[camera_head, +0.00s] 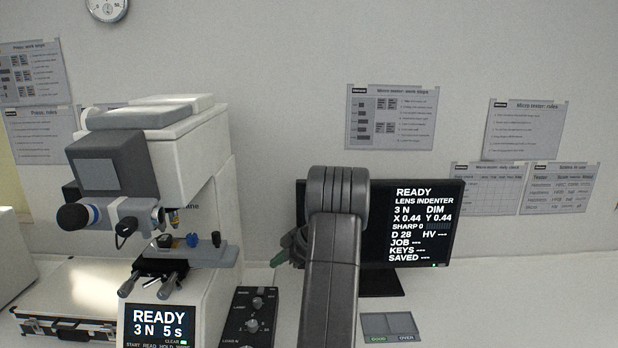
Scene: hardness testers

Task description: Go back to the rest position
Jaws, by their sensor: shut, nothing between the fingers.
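My arm rises in front of the bench at the middle of the view. My gripper (281,256) shows only in part, as a dark greenish shape at the left of the arm, pointing left and down. The rest of it is hidden behind the arm. It is shut and empty, in free space between the micro hardness tester (175,150) and the monitor (420,225). The tester is white and grey, with an eyepiece, a lens turret and a stage. Its front screen (160,322) reads READY, 3 N, 5 s. The monitor reads READY, LENS INDENTER, and my arm covers its left part.
A black control box (249,318) with knobs stands right of the tester. A two-part tray (388,327) marked GOOD and OVER lies right of my arm. Bench at the right is clear.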

